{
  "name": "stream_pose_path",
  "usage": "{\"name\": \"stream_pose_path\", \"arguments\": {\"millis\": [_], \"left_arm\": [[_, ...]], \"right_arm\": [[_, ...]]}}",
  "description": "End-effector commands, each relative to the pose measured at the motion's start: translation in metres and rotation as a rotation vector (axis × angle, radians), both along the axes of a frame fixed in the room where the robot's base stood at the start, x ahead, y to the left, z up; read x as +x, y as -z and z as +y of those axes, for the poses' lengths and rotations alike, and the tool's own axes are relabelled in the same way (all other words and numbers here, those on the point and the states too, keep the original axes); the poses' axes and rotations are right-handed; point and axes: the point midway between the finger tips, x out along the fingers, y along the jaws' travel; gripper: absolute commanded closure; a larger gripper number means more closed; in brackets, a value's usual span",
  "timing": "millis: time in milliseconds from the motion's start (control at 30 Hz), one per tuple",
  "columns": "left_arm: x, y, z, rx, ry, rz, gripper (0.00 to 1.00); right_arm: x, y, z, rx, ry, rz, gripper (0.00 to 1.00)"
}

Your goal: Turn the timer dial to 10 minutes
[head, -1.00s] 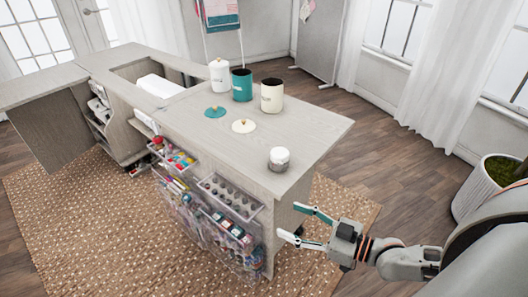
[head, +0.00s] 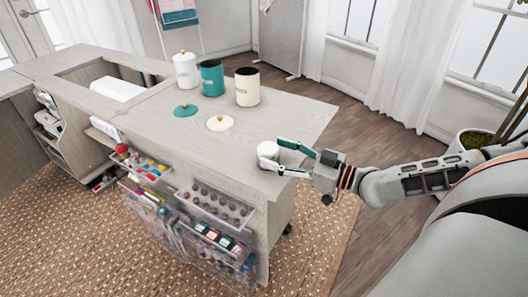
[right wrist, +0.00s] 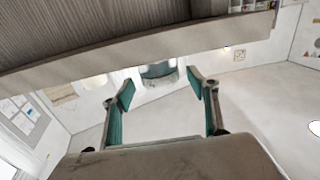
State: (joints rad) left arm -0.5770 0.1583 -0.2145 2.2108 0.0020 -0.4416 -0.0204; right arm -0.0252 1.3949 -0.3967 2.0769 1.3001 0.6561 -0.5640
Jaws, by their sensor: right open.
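The timer (head: 267,150), a small round white piece with a grey lower part, stands upright near the tabletop's right front corner. My right gripper (head: 271,155) is open at the timer, one finger behind it and one in front in the head view. In the right wrist view the picture is upside down, and the timer (right wrist: 158,74) appears between the spread fingertips (right wrist: 161,86), apparently just beyond them. I cannot tell whether a finger touches it. The dial marks are too small to read. My left gripper is not in view.
The cabinet top (head: 290,115) also holds a white lidded canister (head: 185,70), a teal canister (head: 211,78), a cream canister (head: 247,87), a teal lid (head: 186,110) and a cream lid (head: 220,123). Clear bins (head: 215,205) hang on the front. The top around the timer is clear.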

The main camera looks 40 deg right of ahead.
Motion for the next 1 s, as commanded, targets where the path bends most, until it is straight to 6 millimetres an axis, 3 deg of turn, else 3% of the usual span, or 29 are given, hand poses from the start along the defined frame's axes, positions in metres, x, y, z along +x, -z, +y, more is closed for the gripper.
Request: {"name": "stream_pose_path", "arguments": {"millis": [300, 667, 833, 1000], "left_arm": [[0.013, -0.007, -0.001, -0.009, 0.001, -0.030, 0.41], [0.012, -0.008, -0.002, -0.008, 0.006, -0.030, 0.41], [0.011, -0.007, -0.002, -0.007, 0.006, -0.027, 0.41], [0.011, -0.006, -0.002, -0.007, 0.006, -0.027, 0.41]], "right_arm": [[0.024, 0.001, 0.011, 0.000, 0.000, 0.001, 0.41], [0.027, -0.001, 0.013, 0.000, -0.002, -0.001, 0.41], [0.027, -0.001, 0.013, 0.000, -0.001, -0.001, 0.80], [0.027, -0.001, 0.013, -0.001, -0.001, 0.000, 0.80]]}}
